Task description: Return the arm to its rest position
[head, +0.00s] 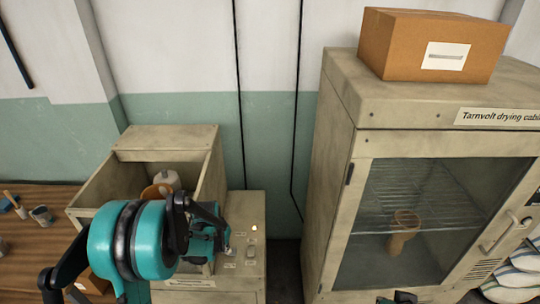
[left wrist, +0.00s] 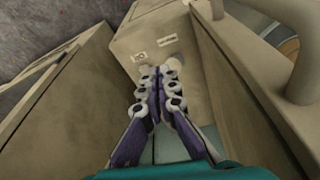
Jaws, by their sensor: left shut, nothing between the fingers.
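My left arm (head: 130,240) reaches in from the lower left in the head view, in front of an open-topped beige machine. My left gripper (head: 215,235) is beside that machine's control panel, partly hidden by my own wrist. In the left wrist view the left gripper (left wrist: 165,85) has its fingers together with nothing between them. They are over a beige panel with small labels. A small dark and teal part at the bottom edge of the head view seems to be my right arm; its gripper cannot be made out.
The beige machine (head: 170,140) has tall side walls and holds a pale and orange object (head: 165,180). A drying cabinet (head: 335,150) stands right, with a goblet drum body (head: 403,230) behind glass and a cardboard box (head: 430,45) on top. A wooden bench (head: 40,260) is left.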

